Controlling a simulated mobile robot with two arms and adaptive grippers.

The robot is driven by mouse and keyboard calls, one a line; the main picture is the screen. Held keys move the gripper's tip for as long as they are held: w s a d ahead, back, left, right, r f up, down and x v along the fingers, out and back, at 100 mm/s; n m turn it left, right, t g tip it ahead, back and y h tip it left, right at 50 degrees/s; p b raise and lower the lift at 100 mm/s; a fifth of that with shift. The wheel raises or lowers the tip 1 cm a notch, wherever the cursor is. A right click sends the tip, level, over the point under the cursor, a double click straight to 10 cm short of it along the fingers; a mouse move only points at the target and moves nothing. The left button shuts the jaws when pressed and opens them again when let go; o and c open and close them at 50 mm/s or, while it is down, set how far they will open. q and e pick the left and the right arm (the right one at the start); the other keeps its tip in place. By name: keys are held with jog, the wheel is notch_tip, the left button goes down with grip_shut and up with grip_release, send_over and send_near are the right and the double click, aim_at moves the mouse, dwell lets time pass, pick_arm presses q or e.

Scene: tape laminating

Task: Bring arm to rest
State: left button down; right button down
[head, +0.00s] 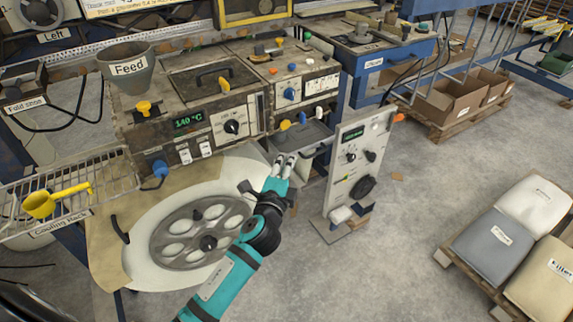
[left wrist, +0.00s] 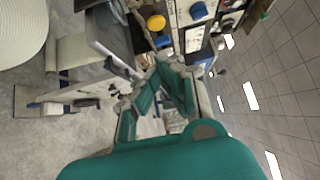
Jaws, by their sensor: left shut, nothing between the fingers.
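My left arm, teal and dark grey, reaches up from the bottom middle of the head view. My left gripper (head: 284,160) is shut and empty, just in front of the grey metal tray (head: 305,135) below the machine's right-hand panel. In the left wrist view the left gripper (left wrist: 165,72) shows its teal fingers close together, with nothing held. Whether it touches the tray edge I cannot tell. My right gripper is not in view.
The laminating machine (head: 190,130) reads 140 °C. A round reel plate (head: 200,258) lies lower left, beside a cooling rack (head: 118,172) with a yellow scoop (head: 55,201). A control panel stand (head: 357,165) is close right. Filler sacks (head: 495,240) lie right, with open floor between.

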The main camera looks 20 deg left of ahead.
pick_arm(q)
jog(key=shift+s, duration=0.15)
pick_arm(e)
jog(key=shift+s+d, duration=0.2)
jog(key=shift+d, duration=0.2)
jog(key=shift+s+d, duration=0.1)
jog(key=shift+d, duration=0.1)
